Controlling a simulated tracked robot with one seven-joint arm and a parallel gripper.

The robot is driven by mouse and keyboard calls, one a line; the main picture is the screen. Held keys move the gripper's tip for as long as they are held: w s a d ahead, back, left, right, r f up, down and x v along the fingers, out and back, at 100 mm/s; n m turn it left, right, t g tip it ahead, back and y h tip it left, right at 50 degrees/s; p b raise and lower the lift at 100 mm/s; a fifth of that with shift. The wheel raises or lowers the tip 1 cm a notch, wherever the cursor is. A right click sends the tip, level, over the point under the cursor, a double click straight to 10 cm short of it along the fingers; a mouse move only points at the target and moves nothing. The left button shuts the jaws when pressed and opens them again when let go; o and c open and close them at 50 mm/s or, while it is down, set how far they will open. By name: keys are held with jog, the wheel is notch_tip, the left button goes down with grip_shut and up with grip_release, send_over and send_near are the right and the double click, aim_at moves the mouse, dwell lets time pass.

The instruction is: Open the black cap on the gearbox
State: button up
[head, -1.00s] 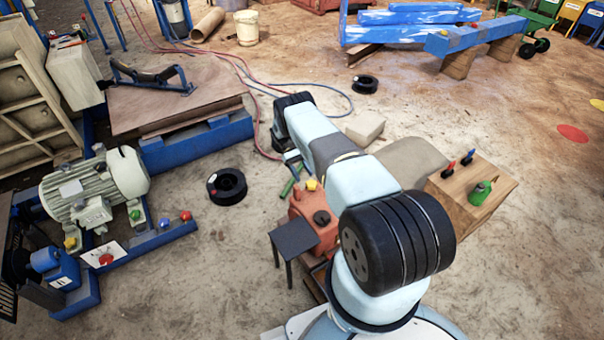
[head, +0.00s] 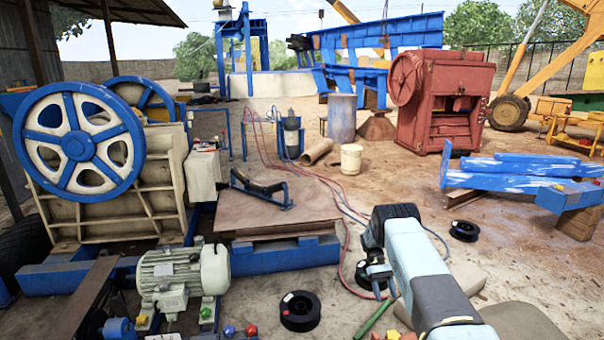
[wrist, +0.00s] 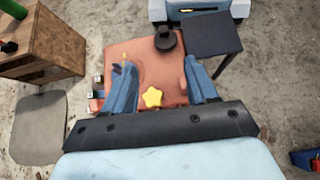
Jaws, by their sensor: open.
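The gearbox (wrist: 145,58) is an orange-red box, seen from above in the wrist view. Its round black cap (wrist: 165,40) stands near the far edge of its top. A yellow star-shaped knob (wrist: 152,97) is on the near side. My gripper (wrist: 159,66) is open, its two blue fingers apart over the gearbox, with nothing between them held. The cap lies beyond the fingertips, not between them. In the head view my gripper (head: 378,274) hangs at the end of my arm; the gearbox is almost wholly below the frame there.
A dark small table (wrist: 210,35) stands right beside the gearbox. A wooden box (wrist: 42,45) and a grey sack (wrist: 38,128) are at left in the wrist view. In the head view, a motor (head: 180,275) and black coil (head: 300,310) lie left of my arm.

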notch_tip(320, 180, up, 25)
jog(key=w+a+t, duration=0.2)
jog(key=t, duration=0.2)
jog(key=s+a+r+t, duration=0.1)
jog(key=s+r, duration=0.2)
jog(key=r, duration=0.4)
jog(key=s+a+r+m+t+y, duration=0.1)
jog(key=s+r, duration=0.3)
jog(key=r, duration=0.3)
jog(key=s+r+t, duration=0.2)
jog(key=s+r, duration=0.1)
jog(key=r, duration=0.5)
jog(key=s+a+r+t, duration=0.3)
jog(key=s+r, duration=0.9)
jog(key=s, duration=0.5)
jog(key=s+a+f+t+y, duration=0.1)
jog(key=s+t, duration=0.3)
jog(key=s, duration=1.5)
jog(key=shift+a+m+t, duration=0.4)
jog(key=shift+a, duration=0.3)
jog(key=shift+s, duration=0.1)
